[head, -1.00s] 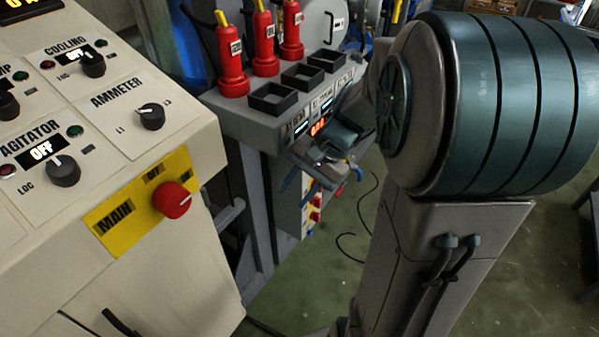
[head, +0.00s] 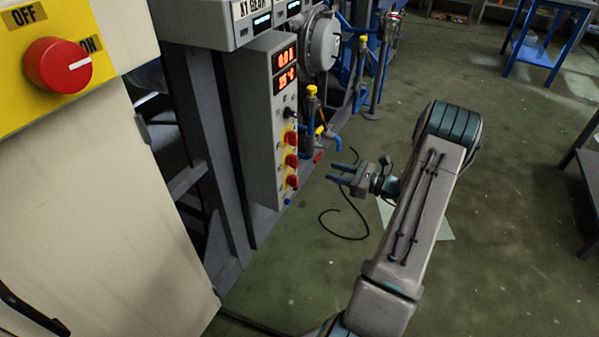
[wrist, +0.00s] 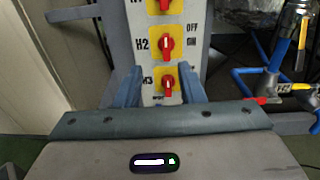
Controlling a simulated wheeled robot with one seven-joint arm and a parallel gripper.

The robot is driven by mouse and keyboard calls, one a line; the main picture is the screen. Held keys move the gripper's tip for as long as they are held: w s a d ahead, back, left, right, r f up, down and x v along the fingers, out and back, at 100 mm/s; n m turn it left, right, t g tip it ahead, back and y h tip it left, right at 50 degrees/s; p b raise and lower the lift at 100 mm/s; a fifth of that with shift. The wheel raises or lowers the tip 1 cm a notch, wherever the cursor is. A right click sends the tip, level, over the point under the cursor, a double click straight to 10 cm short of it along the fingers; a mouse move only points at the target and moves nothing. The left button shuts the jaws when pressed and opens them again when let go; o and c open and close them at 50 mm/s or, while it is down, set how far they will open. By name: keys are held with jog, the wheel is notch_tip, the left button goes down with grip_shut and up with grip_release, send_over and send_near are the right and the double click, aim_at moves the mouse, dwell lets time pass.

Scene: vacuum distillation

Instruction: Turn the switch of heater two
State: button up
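The heater two switch, labelled H2, is a red knob on a yellow plate (wrist: 166,45) in the wrist view. Its handle looks about upright. In the head view it is the middle of three red knobs (head: 291,160) on the grey control box (head: 262,120). The H3 knob (wrist: 168,83) sits below it, and part of the H1 knob (wrist: 162,5) shows above. My gripper (head: 333,171) is open and empty, to the right of the box and apart from it. In the wrist view its fingers (wrist: 158,82) frame H3, with H2 just above them.
Blue pipes with yellow valve handles (head: 311,92) stand right of the box. A large red main knob (head: 57,65) is on the cream cabinet at left. A black cable (head: 345,230) lies on the floor. Open floor is to the right.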

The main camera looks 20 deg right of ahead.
aim_at(297, 160)
jog(key=shift+m+t, duration=0.3)
jog(key=b+x, duration=0.1)
jog(key=x, duration=0.3)
jog(key=b+x, duration=0.1)
jog(key=x, duration=0.3)
jog(key=f+b+x, duration=0.1)
jog(key=x, duration=0.4)
jog(key=shift+w+d+f, duration=0.1)
jog(key=shift+w+d, duration=0.1)
jog(key=shift+w, duration=0.15)
jog(key=shift+d, duration=0.1)
grip_shut()
